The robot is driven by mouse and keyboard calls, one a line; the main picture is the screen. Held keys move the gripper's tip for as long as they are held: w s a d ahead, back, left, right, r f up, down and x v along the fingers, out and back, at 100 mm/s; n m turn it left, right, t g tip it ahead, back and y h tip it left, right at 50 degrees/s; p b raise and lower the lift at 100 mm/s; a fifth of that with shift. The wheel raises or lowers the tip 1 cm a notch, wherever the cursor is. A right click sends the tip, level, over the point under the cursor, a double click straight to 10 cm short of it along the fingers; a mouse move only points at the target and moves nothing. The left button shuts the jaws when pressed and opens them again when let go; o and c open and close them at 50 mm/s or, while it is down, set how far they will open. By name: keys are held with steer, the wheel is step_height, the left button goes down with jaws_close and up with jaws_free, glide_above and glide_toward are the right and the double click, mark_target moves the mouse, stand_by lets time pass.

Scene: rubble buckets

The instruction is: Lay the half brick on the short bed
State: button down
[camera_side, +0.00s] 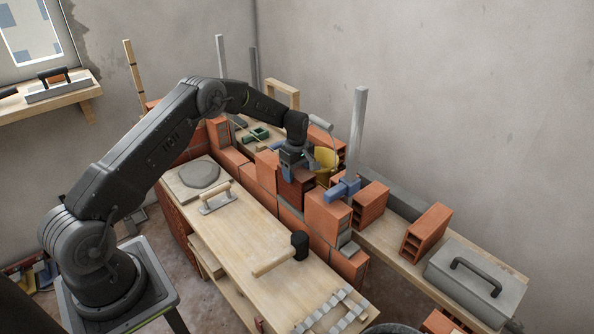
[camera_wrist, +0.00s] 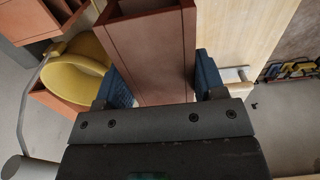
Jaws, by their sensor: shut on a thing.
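My gripper (camera_side: 290,172) is over the brick wall in the side view, its blue fingers pointing down. It is shut on a dark red brick, which I take for the half brick (camera_side: 297,190). In the wrist view the half brick (camera_wrist: 152,52) fills the space between the two blue fingers (camera_wrist: 165,82), with a hollow end at the top. In the side view it sits among the wall bricks (camera_side: 327,218); I cannot tell whether it touches what is below. Grey mortar (camera_side: 348,248) shows at the wall's near end. I cannot tell which patch is the short bed.
A yellow rounded object (camera_side: 326,158) stands close behind my gripper. A blue clamp (camera_side: 343,190) and an upright post (camera_side: 357,130) are to the right. A wooden bench (camera_side: 245,235) in front carries a trowel (camera_side: 215,203) and a mallet (camera_side: 298,245). A grey toolbox (camera_side: 475,280) is at right.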

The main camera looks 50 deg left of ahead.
steer(key=shift+f, duration=0.75)
stand_by(0.8)
steer(key=c, duration=0.6)
jaws_free()
steer(key=o, duration=0.5)
steer(key=shift+c, duration=0.2)
steer(key=shift+f, duration=0.1)
step_height(320, 180, up, 14)
